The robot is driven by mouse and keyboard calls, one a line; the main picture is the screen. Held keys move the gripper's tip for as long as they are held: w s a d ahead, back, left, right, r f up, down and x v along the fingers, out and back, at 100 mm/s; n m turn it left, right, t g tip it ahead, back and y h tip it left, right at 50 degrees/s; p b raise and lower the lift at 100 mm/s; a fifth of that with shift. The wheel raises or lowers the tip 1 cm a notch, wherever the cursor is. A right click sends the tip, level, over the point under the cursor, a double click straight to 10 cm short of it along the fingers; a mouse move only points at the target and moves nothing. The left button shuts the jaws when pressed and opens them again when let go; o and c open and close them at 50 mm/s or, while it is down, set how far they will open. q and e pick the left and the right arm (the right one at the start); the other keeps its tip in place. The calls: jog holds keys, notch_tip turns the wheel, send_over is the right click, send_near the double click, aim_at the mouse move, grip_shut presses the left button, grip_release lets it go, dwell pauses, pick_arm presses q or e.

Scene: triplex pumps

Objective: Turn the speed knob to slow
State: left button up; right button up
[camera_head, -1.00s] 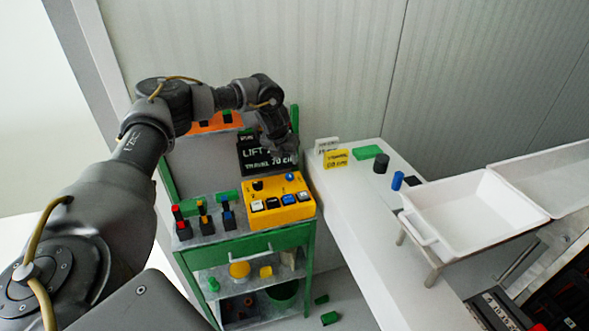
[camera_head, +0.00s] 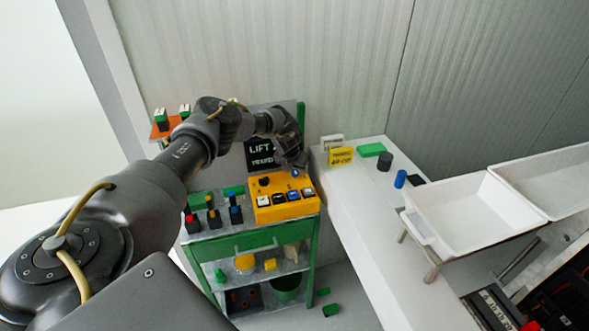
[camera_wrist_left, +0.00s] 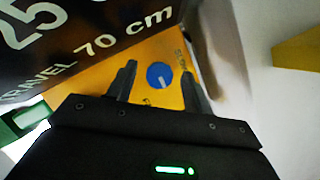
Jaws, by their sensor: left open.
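The yellow control box (camera_head: 262,214) stands on top of the green cart. Its blue speed knob (camera_head: 295,173) is at the back right of the box. In the left wrist view the round blue knob (camera_wrist_left: 160,76) has a white pointer mark on its lower side, and partly readable lettering, seemingly "SLOW", lies to its right. My left gripper (camera_wrist_left: 158,70) is open, with one finger on each side of the knob in that picture. I cannot tell whether the fingers touch it. In the head view my left gripper (camera_head: 297,166) is over the back right of the box. My right gripper is not in view.
A black "LIFT" sign (camera_head: 261,154) stands just behind the box. Several small levers (camera_head: 212,216) stand left of it on the cart (camera_head: 230,243). A white table (camera_head: 350,210) at right carries a yellow sign (camera_head: 341,156) and a white tray (camera_head: 466,236).

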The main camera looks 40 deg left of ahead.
pick_arm(q)
jog(key=c, duration=1)
jog(key=shift+o, duration=0.2)
